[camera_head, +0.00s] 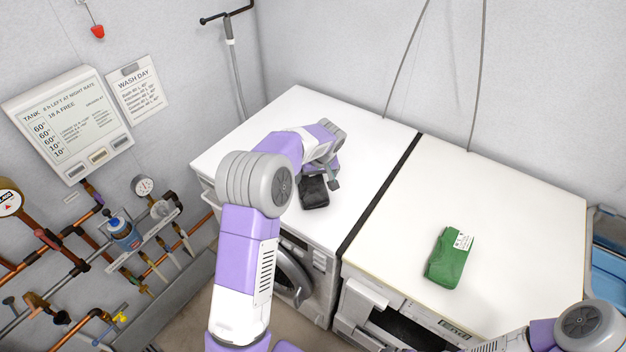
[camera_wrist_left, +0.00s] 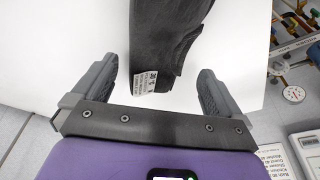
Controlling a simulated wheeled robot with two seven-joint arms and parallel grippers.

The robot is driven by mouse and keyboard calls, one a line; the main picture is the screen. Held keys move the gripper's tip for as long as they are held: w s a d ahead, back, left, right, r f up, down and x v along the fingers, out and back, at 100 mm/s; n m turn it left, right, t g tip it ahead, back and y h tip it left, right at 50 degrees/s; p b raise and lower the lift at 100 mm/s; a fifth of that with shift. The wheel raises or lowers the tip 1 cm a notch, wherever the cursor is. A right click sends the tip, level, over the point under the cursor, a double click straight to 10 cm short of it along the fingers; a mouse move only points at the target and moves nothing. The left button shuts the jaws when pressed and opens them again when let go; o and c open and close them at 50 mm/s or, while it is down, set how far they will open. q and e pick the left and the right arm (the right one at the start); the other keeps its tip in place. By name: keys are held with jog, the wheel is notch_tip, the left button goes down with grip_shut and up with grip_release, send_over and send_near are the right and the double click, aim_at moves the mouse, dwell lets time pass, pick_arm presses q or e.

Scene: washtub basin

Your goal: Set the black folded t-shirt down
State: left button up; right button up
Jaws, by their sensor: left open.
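The black folded t-shirt (camera_head: 314,192) lies on the white top of the left machine, near its front edge. My left gripper (camera_head: 322,178) is right at it, open, and partly covers it in the head view. In the left wrist view the black t-shirt (camera_wrist_left: 168,45), with a white care label, lies between the two fingers of my left gripper (camera_wrist_left: 158,88), with a gap on each side. My right arm (camera_head: 590,325) shows at the lower right edge, but its gripper is not visible.
A green folded cloth (camera_head: 447,258) with a white label lies on the right machine top (camera_head: 510,210). A dark gap (camera_head: 380,192) separates the two machines. Pipes and gauges (camera_head: 143,187) line the left wall. The left top (camera_head: 295,105) is clear behind my arm.

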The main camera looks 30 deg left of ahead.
pick_arm(q)
jog(key=v, duration=0.7)
jog(key=shift+r+p, duration=0.35)
jog(key=shift+p, duration=0.05)
jog(key=shift+d, duration=0.1)
